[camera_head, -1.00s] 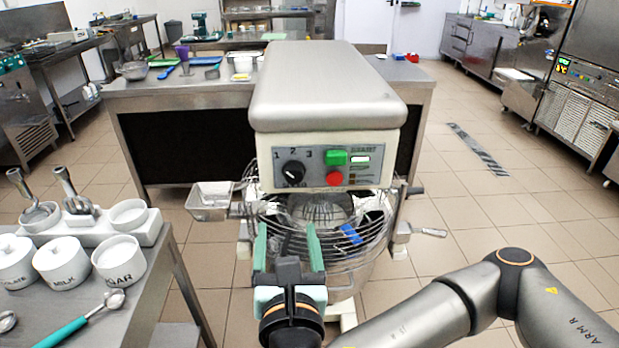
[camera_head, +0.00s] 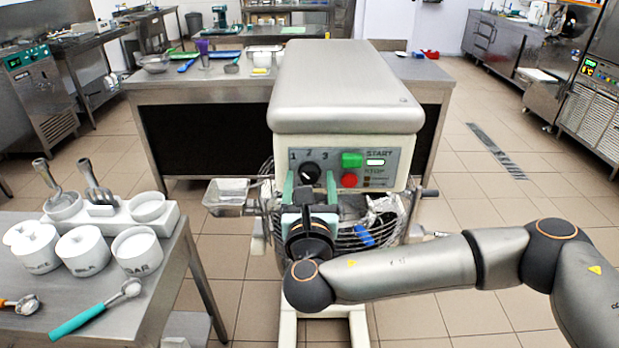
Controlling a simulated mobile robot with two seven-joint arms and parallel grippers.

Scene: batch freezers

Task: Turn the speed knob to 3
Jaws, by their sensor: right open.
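The black round speed knob (camera_head: 310,172) sits on the grey control panel of the mixer (camera_head: 346,90), below the printed numbers 1, 2 and 3. A small light mark shows on the knob, but its exact setting is too small to tell. My right gripper (camera_head: 309,182) is open, with one green finger at the lower left of the knob and the other at its lower right. The fingers overlap the panel in the picture; I cannot tell whether they touch the knob. My left gripper is out of view.
A green START button (camera_head: 352,160) and a red STOP button (camera_head: 349,181) lie just right of the gripper. The wire bowl guard (camera_head: 370,232) is below. A side table (camera_head: 60,300) with white pots stands at left. Open floor is at right.

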